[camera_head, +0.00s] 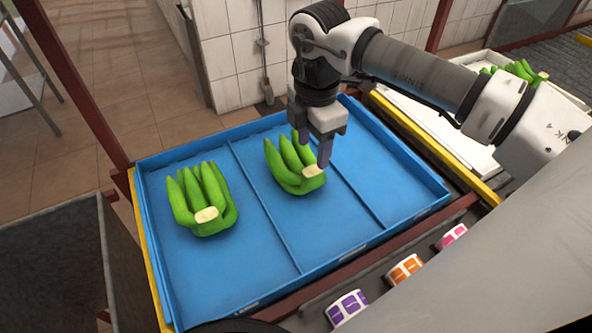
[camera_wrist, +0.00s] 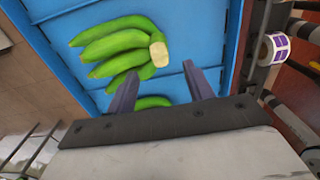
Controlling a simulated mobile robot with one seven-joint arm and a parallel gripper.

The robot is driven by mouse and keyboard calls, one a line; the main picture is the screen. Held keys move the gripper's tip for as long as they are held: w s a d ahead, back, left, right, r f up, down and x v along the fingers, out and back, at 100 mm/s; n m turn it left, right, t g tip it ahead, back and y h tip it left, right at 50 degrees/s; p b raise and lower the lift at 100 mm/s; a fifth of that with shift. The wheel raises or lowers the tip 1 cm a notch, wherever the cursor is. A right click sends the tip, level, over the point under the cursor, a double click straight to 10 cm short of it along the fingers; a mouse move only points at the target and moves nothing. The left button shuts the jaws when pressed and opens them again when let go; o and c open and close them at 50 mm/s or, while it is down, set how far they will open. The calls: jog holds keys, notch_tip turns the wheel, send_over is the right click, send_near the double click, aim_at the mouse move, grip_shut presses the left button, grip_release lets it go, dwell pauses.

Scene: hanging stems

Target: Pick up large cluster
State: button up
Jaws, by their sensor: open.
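A green banana cluster (camera_head: 203,197) with a pale cut stem lies in the left compartment of the blue tray (camera_head: 345,262). In the wrist view this cluster (camera_wrist: 118,45) shows whole at the upper left. A second green cluster (camera_head: 287,168), which looks somewhat smaller, lies in the middle compartment, its cut stem toward the front right. My gripper (camera_head: 314,150) is open and points down just above this second cluster, near its stem end. In the wrist view the gripper (camera_wrist: 160,78) partly hides that cluster (camera_wrist: 152,102). I cannot tell whether the fingers touch it.
Low dividers split the tray; its right compartment is empty. More green bananas (camera_head: 518,70) lie in a white tray (camera_head: 425,122) at the back right. Purple (camera_head: 348,307), orange (camera_head: 404,269) and pink (camera_head: 452,236) label rolls line the front. A red post (camera_head: 70,85) stands at the left.

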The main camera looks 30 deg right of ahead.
aim_at(312, 170)
notch_tip(312, 170, down, 6)
jog(key=shift+d+f+b, duration=0.1)
jog(key=shift+f+b, duration=0.05)
jog(key=shift+b, duration=0.6)
grip_shut()
